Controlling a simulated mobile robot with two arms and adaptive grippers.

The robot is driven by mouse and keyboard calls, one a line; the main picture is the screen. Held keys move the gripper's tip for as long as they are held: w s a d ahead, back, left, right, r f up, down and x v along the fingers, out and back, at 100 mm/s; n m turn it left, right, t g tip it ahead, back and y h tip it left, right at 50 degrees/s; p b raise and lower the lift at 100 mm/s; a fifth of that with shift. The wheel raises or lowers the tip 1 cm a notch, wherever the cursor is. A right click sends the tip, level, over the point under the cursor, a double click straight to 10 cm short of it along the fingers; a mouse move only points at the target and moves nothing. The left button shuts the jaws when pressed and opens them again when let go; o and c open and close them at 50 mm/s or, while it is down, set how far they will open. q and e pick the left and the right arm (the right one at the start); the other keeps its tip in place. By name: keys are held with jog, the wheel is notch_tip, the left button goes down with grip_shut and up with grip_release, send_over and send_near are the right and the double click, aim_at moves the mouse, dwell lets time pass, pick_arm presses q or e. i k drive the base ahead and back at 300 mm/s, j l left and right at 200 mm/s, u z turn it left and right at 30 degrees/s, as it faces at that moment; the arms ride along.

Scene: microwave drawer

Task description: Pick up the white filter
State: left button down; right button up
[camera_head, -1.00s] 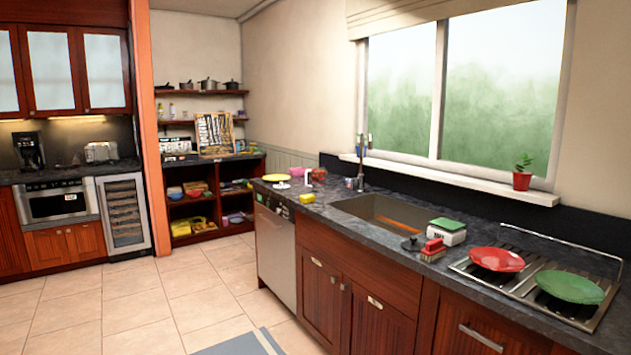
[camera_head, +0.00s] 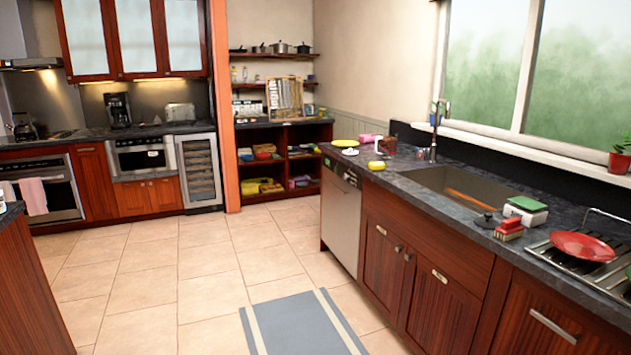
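I cannot make out a white filter for certain. A small white object (camera_head: 350,152) lies by a yellow disc (camera_head: 345,143) at the far end of the right-hand counter; it is too small to identify. A white box with a green lid (camera_head: 524,211) stands right of the sink on the same counter. Neither of my grippers is in view.
The right counter (camera_head: 405,178) holds a sink (camera_head: 468,190), a red brush (camera_head: 509,229) and a red plate (camera_head: 583,246). A microwave drawer (camera_head: 141,155) is in the back cabinets. A brown cabinet (camera_head: 30,290) edges the left. The tiled floor with its grey mat (camera_head: 303,325) is free.

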aim_at(350, 152)
jog(key=i, duration=3.15)
